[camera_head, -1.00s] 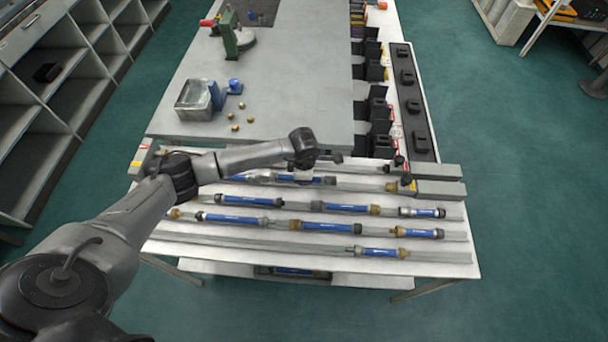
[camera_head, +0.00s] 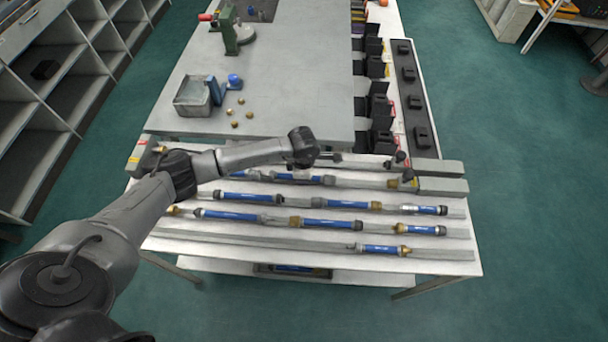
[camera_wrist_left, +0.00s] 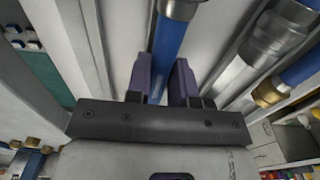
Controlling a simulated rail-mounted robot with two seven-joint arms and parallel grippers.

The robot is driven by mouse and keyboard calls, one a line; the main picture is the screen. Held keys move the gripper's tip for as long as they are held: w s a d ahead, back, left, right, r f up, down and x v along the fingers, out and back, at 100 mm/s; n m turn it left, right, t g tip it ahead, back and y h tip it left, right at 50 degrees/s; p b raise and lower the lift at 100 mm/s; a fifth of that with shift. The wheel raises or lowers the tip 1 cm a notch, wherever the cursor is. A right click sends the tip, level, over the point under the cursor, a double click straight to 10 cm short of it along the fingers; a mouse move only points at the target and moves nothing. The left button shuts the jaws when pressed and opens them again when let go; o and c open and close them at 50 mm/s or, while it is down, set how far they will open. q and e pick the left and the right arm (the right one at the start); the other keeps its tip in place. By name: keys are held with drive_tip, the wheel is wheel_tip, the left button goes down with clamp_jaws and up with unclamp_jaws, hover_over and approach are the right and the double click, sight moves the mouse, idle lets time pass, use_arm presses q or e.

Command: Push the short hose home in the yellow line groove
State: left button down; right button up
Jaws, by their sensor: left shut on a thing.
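My left gripper (camera_wrist_left: 163,72) is shut on a blue hose (camera_wrist_left: 168,42) with a metal collar at its upper end in the left wrist view. In the head view the wrist is above the back rows of the rack, and the held blue hose (camera_head: 284,176) lies low along a rail, partly hidden by the gripper. I cannot tell whether it is fully seated. My right gripper is not in view.
Several other blue hoses with brass or grey fittings lie in the nearer rows, such as one blue hose (camera_head: 333,223). Behind the rack, a grey bench (camera_head: 300,95) carries a metal tray (camera_head: 192,97), loose brass pieces and a green tool (camera_head: 228,32). Black brackets line its right side.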

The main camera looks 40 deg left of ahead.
use_arm(q)
drive_tip(key=shift+s+a, duration=0.6)
drive_tip(key=shift+a, duration=0.2)
drive_tip(key=shift+s+a+p, duration=0.25)
drive_tip(key=shift+a+p, duration=0.05)
drive_tip(key=shift+a, duration=0.05)
idle(0.3)
drive_tip(key=c, duration=0.9)
unclamp_jaws()
drive_tip(key=shift+f, duration=0.1)
drive_tip(key=shift+r+p, duration=0.5)
drive_tip(key=shift+r, duration=6.45)
